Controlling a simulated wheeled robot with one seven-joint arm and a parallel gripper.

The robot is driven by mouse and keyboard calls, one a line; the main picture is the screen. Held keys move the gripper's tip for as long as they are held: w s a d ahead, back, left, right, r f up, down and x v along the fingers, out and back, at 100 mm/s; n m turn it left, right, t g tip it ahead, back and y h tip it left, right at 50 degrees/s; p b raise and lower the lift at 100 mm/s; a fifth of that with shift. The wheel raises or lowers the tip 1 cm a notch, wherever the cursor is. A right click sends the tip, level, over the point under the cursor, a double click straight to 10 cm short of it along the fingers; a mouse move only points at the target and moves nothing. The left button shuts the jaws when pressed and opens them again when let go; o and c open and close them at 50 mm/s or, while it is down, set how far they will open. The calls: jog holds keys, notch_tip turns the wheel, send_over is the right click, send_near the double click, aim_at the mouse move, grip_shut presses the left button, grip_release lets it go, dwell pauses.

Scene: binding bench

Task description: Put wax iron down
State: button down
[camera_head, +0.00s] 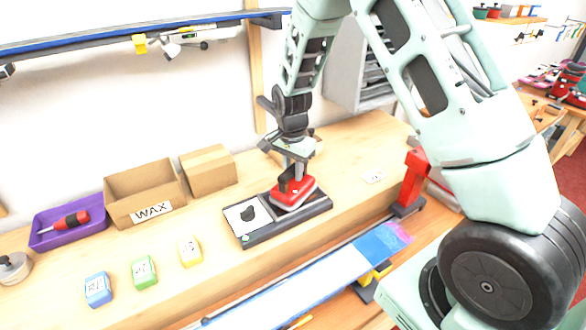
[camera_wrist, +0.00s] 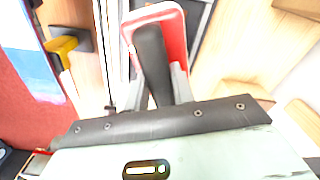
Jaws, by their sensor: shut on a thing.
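The wax iron (camera_head: 293,194) has a red body and a black handle. It is on or just above the right part of a dark stand (camera_head: 262,232) on the bench; I cannot tell if it touches. My gripper (camera_head: 293,172) is above the iron with its fingers shut on the handle. In the wrist view, the iron (camera_wrist: 172,36) shows its red and pale edge beyond the black handle, which lies between the fingertips of my gripper (camera_wrist: 157,90). The fingers partly hide the handle.
A cardboard box labelled WAX (camera_head: 150,212), a smaller box (camera_head: 208,170) and a purple tray (camera_head: 48,240) stand to the left. Blue (camera_head: 98,289), green (camera_head: 144,272) and yellow (camera_head: 189,251) blocks lie on the bench.

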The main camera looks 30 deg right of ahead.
jog(key=shift+f, duration=0.2)
jog(key=c, duration=1.2)
grip_release()
jog(key=shift+r, duration=0.1)
